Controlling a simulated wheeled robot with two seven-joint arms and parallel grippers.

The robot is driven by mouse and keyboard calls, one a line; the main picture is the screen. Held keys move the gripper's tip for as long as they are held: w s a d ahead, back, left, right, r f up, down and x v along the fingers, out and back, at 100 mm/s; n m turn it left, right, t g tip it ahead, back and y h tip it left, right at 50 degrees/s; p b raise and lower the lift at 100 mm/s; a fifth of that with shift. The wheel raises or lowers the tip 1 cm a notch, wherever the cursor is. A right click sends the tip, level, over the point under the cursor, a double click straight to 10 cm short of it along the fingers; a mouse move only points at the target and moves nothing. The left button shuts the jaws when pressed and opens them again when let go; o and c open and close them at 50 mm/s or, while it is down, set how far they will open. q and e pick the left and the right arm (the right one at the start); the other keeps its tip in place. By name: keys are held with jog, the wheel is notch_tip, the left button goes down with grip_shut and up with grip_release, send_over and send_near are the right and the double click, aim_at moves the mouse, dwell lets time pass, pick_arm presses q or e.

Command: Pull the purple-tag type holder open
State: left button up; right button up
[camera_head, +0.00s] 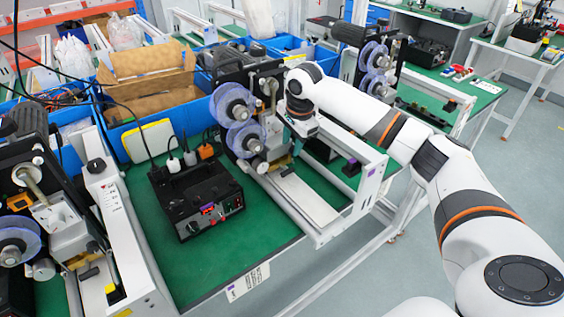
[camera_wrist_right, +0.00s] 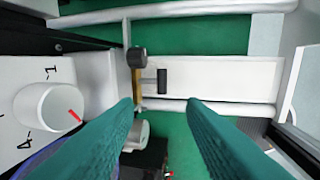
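The coder (camera_head: 262,88) stands on the green table in the middle of the head view. Its type holder is a brass-coloured block (camera_head: 280,162) with a short dark handle (camera_head: 288,172) low on the machine. In the right wrist view the dark handle (camera_wrist_right: 162,81) sticks out beside the brass strip (camera_wrist_right: 138,82). My left gripper is not in view.
A black control box (camera_head: 200,197) stands left of the coder. White rails (camera_head: 345,200) frame the coder's right side. Another coder (camera_head: 60,205) stands at the left, and another (camera_head: 375,62) behind. Blue bins (camera_head: 160,130) are at the back. Green table before the control box is clear.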

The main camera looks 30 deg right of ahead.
send_over(286, 171)
jog(key=s, duration=0.2)
notch_tip(286, 171, down, 5)
jog(key=f, duration=0.1)
jog(key=w+f, duration=0.1)
jog(key=f, duration=0.1)
jog(key=shift+f+p, duration=0.1)
jog(key=shift+p, duration=0.3)
jog(key=shift+w+f, duration=0.2)
jog(key=shift+f, duration=1.05)
jog(key=shift+c, duration=0.4)
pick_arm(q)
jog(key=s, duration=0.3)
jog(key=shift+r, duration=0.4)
pick_arm(e)
grip_shut()
